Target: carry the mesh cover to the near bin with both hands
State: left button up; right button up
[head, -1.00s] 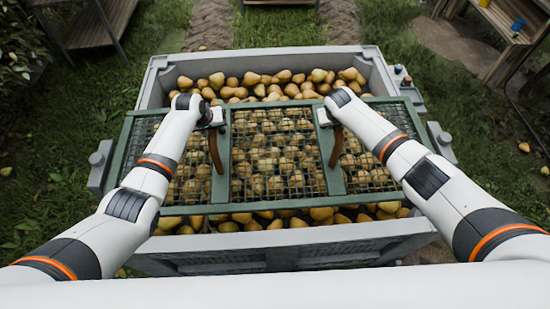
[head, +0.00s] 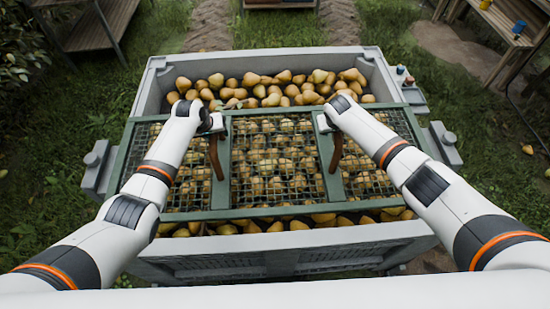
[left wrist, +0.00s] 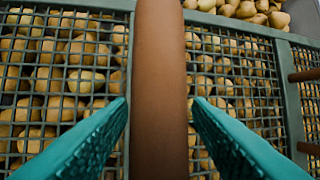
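The mesh cover (head: 232,176), a green frame with wire mesh and two brown handles, lies across the near and middle part of the grey bin (head: 160,82). Its ends reach over the bin's side walls. I cannot tell whether it rests on the rim or hangs just above. My left gripper (head: 214,130) is at the left handle (head: 216,160); in the left wrist view its teal fingers (left wrist: 158,100) flank the brown handle (left wrist: 161,60) closely. My right gripper (head: 328,126) is at the right handle (head: 337,150), its fingers mostly hidden by the hand.
Pears (head: 270,88) fill the bin and show uncovered along the far side and in a strip at the near side. A wooden shelf (head: 495,25) stands at the far right and a table (head: 95,22) at the far left. Grass surrounds the bin.

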jog(key=shift+f, duration=0.1)
pick_arm(q)
jog(key=v, duration=1.2)
pick_arm(e)
jog(key=v, duration=1.2)
pick_arm(q)
jog(key=s+a+r+p, duration=0.2)
jog(key=a+r+p, duration=0.1)
jog(key=p, duration=0.5)
jog(key=shift+s+a+r+p, duration=0.3)
jog(key=shift+a+r, duration=0.1)
jog(key=shift+r, duration=0.35)
pick_arm(e)
notch_tip(320, 180, up, 9)
jog(key=shift+f, duration=0.2)
